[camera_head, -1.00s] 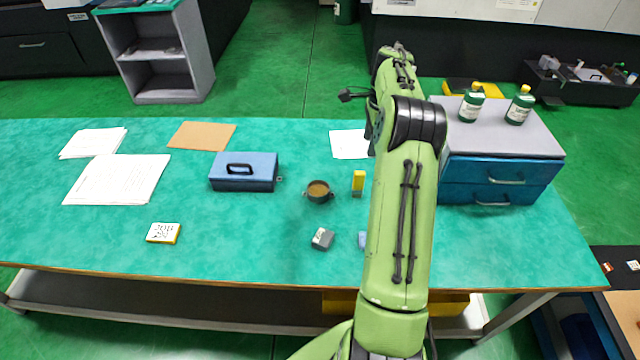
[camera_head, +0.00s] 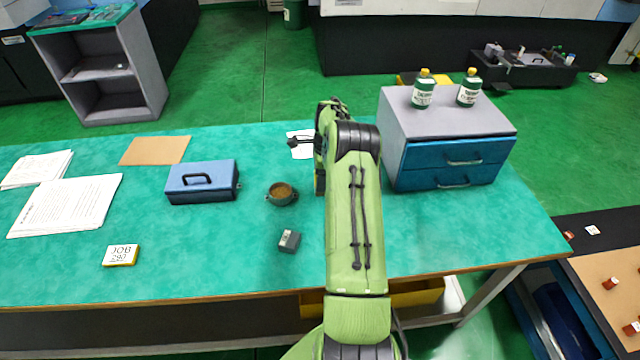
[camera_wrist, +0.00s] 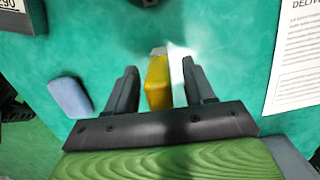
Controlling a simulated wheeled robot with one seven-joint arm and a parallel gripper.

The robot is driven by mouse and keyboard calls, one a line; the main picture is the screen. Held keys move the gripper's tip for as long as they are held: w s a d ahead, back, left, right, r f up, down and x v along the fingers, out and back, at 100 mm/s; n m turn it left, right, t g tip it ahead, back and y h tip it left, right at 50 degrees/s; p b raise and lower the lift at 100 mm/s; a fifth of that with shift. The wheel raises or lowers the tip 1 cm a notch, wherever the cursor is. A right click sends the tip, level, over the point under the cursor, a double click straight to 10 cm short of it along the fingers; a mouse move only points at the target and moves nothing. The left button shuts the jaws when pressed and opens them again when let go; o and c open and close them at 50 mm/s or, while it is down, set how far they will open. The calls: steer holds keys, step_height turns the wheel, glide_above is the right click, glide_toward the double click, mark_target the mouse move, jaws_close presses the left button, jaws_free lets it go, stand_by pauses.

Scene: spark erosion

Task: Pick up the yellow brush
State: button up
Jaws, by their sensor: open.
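The yellow brush (camera_wrist: 158,82) lies on the green table top in the wrist view, with a pale tip at its far end. My gripper (camera_wrist: 159,67) is open, with one dark finger on each side of the brush. A gap shows between the brush and each finger, so no grip is visible. Whether the fingers are level with the brush in height I cannot tell. In the head view my arm covers the gripper and nearly all of the brush.
A blue block (camera_wrist: 70,97) lies left of the fingers in the wrist view. In the head view a round pot (camera_head: 282,194), a grey block (camera_head: 289,241) and a blue box (camera_head: 202,183) stand left of my arm. A drawer unit (camera_head: 450,165) with two bottles is on the right.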

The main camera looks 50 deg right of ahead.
steer(key=shift+w+f, duration=0.15)
steer(key=shift+f, duration=0.7)
steer(key=shift+r, duration=0.1)
jaws_close()
step_height(320, 180, up, 10)
steer(key=shift+p, duration=0.85)
